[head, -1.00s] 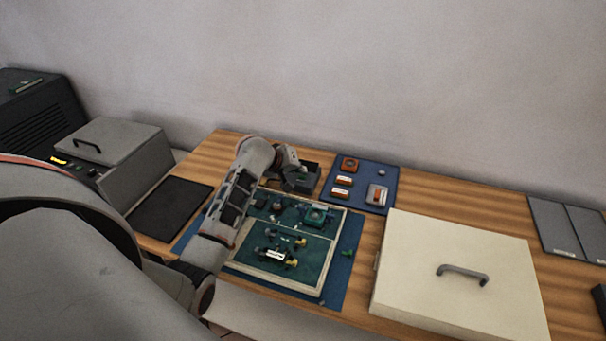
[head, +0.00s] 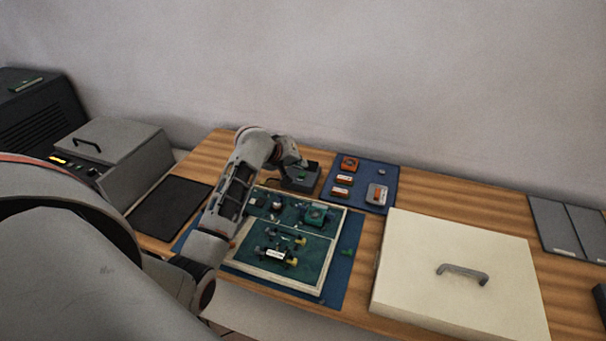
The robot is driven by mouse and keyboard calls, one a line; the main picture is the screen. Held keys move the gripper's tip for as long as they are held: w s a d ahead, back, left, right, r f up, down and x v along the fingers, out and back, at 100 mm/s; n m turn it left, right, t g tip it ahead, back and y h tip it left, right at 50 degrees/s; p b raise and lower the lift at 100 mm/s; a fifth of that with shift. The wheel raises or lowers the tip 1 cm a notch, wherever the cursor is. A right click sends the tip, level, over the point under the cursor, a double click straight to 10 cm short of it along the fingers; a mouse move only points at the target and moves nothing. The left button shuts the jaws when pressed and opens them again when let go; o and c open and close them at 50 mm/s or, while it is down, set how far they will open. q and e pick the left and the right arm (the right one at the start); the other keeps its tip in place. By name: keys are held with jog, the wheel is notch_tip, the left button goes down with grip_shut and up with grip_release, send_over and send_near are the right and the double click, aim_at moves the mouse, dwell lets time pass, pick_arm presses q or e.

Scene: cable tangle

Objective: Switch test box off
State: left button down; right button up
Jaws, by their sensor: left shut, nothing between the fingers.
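A small dark box with a green spot on its top, which looks like the test box (head: 301,182), stands at the back of the wooden table, behind the framed green board. My left arm reaches over the board from the left. My left gripper (head: 303,164) is shut and empty, at the back of the dark box's top. I cannot tell whether the fingertips touch it. The switch's position is too small to read. My right gripper is not in view.
The framed green board (head: 326,270) with several small parts lies in front of the box. A blue mat (head: 364,172) with several small modules is to the right. A large cream lid with a handle (head: 440,240) covers the right front. A black pad (head: 168,208) lies left.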

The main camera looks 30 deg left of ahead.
aim_at(301, 175)
pick_arm(q)
jog(key=shift+r, duration=2.2)
